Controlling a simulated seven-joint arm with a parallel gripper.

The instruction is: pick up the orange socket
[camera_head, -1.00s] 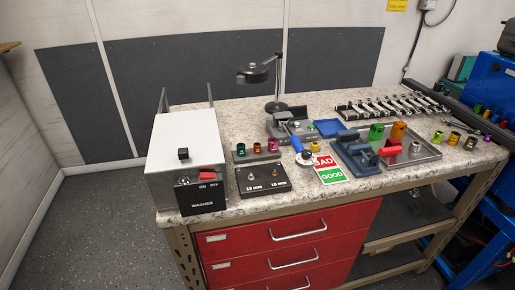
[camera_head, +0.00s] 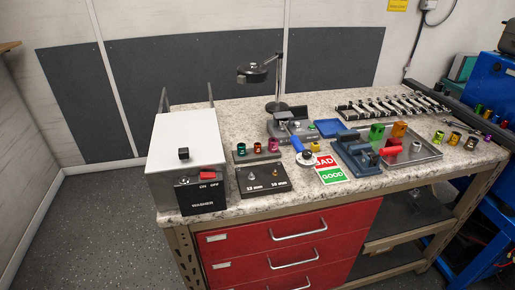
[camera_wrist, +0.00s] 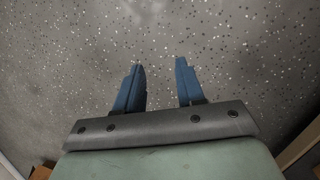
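An orange socket (camera_head: 398,131) stands upright at the back of the shallow metal tray (camera_head: 425,153) on the right of the bench, in the head view. A green socket (camera_head: 376,132) stands to its left. Several gold-toned sockets (camera_head: 454,138) stand on the bench right of the tray. My gripper (camera_wrist: 159,64) shows only in the wrist view. Its two blue fingers are apart with nothing between them, above speckled grey floor. No socket shows in the wrist view.
A blue vise (camera_head: 355,154) stands at the tray's left side, with a red part beside it. A row of wrenches (camera_head: 392,106) lies behind the tray. A washer box (camera_head: 187,150), small sockets on a stand (camera_head: 257,153) and a lamp (camera_head: 277,85) are further left.

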